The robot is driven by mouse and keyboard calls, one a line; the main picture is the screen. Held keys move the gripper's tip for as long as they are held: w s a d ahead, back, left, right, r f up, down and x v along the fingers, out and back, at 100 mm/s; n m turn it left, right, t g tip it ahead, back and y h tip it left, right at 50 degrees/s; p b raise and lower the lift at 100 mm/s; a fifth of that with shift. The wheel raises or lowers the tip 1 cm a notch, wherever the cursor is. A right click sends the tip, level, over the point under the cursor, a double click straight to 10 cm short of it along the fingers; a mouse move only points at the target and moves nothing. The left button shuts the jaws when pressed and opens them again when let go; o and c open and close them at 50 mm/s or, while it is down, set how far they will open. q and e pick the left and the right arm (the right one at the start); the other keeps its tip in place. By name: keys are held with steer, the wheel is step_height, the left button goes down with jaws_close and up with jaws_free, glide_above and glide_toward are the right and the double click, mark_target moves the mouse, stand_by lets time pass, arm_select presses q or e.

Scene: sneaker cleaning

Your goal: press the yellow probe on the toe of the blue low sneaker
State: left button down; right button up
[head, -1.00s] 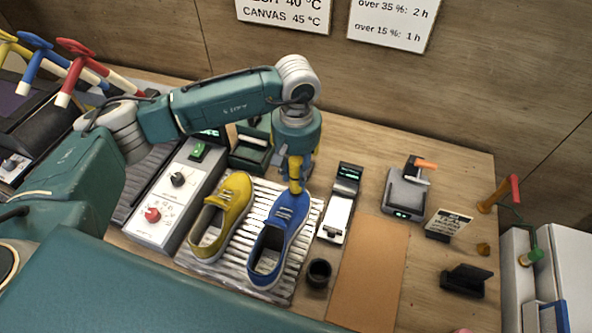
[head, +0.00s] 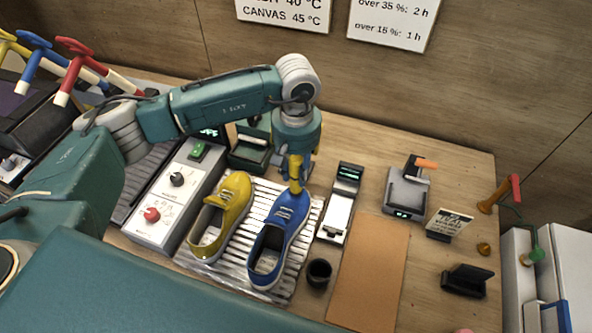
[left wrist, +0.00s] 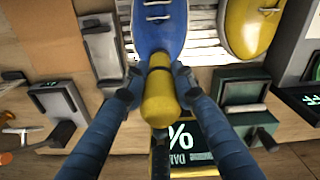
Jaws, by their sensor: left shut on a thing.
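The blue low sneaker (head: 277,243) stands on a ribbed metal rack (head: 304,246), its toe pointing to the back. My left gripper (head: 296,170) is directly above the toe, shut on the yellow probe (head: 295,184). The probe points down, and its lower end meets the toe in the head view. In the left wrist view, the probe (left wrist: 160,92) sits between the two fingers of my left gripper (left wrist: 158,80), with the blue sneaker (left wrist: 158,28) just beyond it. Whether the tip presses firmly cannot be told. My right gripper is not in view.
A yellow sneaker (head: 221,217) stands left of the blue one. A control box (head: 172,203) with knobs is left of the rack. A white device (head: 340,207), a black cup (head: 318,271) and a brown mat (head: 370,270) lie to the right.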

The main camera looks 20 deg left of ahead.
mark_target(296, 158)
arm_select(q)
steer(key=shift+s+f, duration=0.1)
steer(key=shift+f, duration=0.05)
stand_by(0.3)
steer(key=shift+b, duration=0.35)
stand_by(0.5)
steer(key=shift+s, duration=0.1)
steer(key=shift+r, duration=0.8)
steer(key=shift+w+r+p, duration=0.2)
steer(key=shift+r+p, duration=0.8)
steer(key=shift+r, duration=1.8)
